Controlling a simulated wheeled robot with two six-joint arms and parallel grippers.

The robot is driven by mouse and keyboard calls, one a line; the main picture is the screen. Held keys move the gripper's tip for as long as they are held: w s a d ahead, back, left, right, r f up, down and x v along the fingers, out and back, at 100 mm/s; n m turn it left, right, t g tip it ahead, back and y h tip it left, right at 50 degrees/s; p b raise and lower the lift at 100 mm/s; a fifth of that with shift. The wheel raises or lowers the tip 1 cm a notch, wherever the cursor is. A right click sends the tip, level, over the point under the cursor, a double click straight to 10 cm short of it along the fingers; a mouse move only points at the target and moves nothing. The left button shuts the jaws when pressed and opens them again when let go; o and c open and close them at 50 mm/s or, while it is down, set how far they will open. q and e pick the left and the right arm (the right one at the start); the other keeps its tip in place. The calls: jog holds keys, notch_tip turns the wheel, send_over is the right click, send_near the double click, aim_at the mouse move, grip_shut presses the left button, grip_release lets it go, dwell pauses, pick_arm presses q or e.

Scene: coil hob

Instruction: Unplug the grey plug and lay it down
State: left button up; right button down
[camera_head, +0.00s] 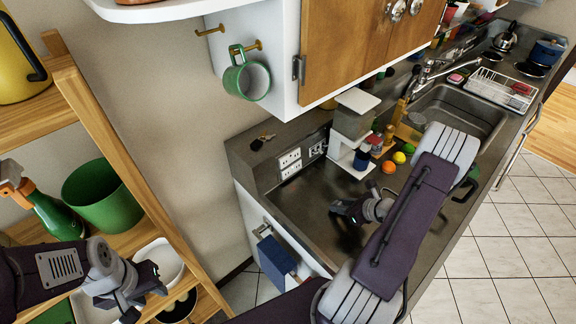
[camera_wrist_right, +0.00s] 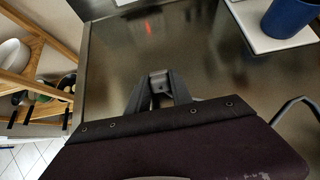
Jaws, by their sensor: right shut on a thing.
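My right gripper (camera_head: 347,210) is low over the bare steel counter, in front of the wall sockets. In the right wrist view its two dark fingers (camera_wrist_right: 160,92) are shut on a small grey block, which looks like the grey plug (camera_wrist_right: 160,80). The plug cannot be made out in the head view. I cannot tell whether it touches the counter. The white wall sockets (camera_head: 290,164) are at the back left of the counter, apart from the gripper. My left gripper (camera_head: 143,292) is at the lower left by the wooden shelf, with its fingers apart and empty.
A white coffee maker (camera_head: 352,130) stands behind the right gripper, with a blue mug (camera_head: 361,160), an orange (camera_head: 388,167) and a lemon (camera_head: 399,157) nearby. A wall cabinet (camera_head: 340,50) with a hanging green mug (camera_head: 247,80) overhangs. The counter's left front is clear.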

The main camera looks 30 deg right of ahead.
jog(key=c, duration=1.1)
grip_release()
jog(key=shift+o, duration=0.2)
jog(key=v, duration=0.9)
jog(key=shift+s+r, duration=0.1)
